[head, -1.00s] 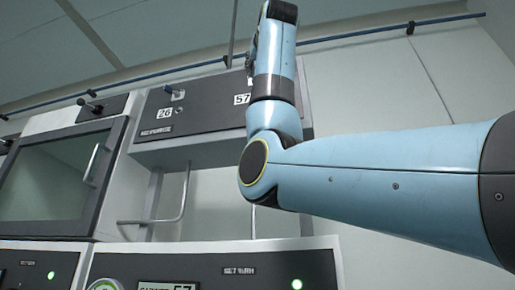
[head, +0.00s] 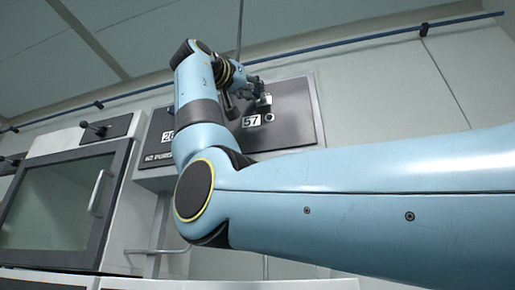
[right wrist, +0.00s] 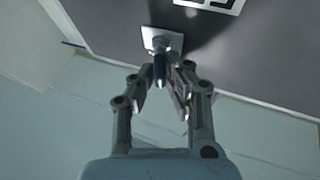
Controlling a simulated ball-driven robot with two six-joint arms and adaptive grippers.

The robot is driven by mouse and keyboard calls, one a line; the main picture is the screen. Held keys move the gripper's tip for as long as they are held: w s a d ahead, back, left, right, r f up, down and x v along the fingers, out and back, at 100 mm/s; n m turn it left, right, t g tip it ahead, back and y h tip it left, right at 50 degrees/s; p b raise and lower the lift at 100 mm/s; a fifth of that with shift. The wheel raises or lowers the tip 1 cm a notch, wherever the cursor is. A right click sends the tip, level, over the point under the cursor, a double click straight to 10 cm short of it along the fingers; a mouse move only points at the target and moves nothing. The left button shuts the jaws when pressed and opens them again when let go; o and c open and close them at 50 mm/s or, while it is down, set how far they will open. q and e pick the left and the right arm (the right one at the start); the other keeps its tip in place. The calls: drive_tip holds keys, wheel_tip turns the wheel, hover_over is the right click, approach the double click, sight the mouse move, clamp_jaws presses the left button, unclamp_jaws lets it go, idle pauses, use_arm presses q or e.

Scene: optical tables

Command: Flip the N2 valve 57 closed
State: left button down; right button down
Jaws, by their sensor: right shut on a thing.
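The N2 valve 57 sits on a dark panel, beside the white 57 label (head: 251,121) in the head view. Its pale mounting plate (head: 265,99) shows just past my right gripper (head: 256,88). My left gripper is not in view.
Another label, partly hidden by my right arm, is on the same panel (head: 292,113) to the left. A glass-fronted cabinet (head: 62,200) with a bar handle stands at the left. A blue pipe (head: 350,38) runs along the wall above.

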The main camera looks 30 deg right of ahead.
drive_tip(key=shift+w+m+g+h, duration=0.2)
drive_tip(key=shift+m+g, duration=0.25)
drive_tip(key=shift+g, duration=0.4)
drive_tip(key=shift+w+m+g+h, duration=0.1)
drive_tip(key=shift+m+g+h, duration=0.3)
drive_tip(key=shift+g, duration=0.45)
